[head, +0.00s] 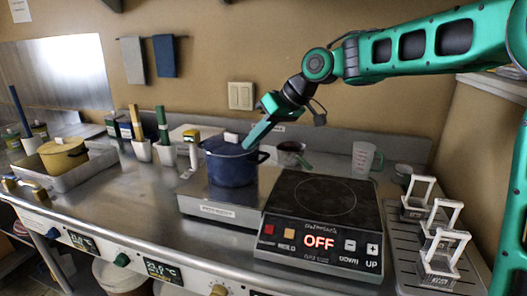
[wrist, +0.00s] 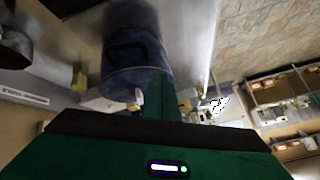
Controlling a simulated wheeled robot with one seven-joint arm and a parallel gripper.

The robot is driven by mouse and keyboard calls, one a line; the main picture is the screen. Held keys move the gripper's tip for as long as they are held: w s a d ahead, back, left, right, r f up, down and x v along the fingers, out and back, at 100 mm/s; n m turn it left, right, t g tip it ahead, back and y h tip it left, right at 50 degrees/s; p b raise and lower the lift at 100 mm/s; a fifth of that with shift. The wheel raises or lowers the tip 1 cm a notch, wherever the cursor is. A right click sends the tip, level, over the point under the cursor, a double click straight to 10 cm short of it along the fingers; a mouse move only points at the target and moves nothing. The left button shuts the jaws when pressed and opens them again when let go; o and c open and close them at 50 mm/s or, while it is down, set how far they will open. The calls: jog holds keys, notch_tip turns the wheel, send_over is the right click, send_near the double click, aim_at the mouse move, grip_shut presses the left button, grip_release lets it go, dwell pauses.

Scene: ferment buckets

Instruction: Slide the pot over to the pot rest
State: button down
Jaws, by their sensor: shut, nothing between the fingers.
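The dark blue pot (head: 231,168) stands upright on the low steel pot rest (head: 212,211), whose front label is small and hard to read. The induction hob (head: 318,200) to its right has a bare black top and shows OFF. My gripper (head: 250,142) is shut and empty, its fingers slanting down at the pot's right upper side, close to the rim and side handle. I cannot tell whether they touch it. In the wrist view the pot (wrist: 137,62) appears just beyond my green fingers (wrist: 158,92), which hide part of it.
A rack with several clear-framed holders (head: 440,250) stands right of the hob. A dark saucepan (head: 291,154) and a measuring jug (head: 363,158) stand behind. A yellow pot (head: 63,155) sits in a tray at far left. White utensil cups (head: 142,151) stand left of the blue pot.

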jog(key=s+a+m+t+y, duration=0.2)
jog(key=a+m+t+y, duration=0.5)
jog(key=m, duration=0.5)
jog(key=w+d+m+t+h, duration=0.25)
jog(key=w+d+m, duration=0.55)
jog(key=w, duration=0.9)
jog(key=f, duration=0.3)
jog(key=d+f+n, duration=0.1)
jog(key=f, duration=0.2)
jog(key=d+f+n, duration=0.1)
jog(key=f, duration=0.2)
jog(key=shift+s+d+f+y, duration=0.15)
jog(key=shift+d+y, duration=0.05)
jog(key=shift+y, duration=0.15)
jog(key=shift+s+f, duration=0.1)
jog(key=shift+f, duration=0.15)
jog(key=shift+s+a, duration=0.25)
jog(key=shift+s, duration=0.1)
jog(key=shift+r, duration=0.1)
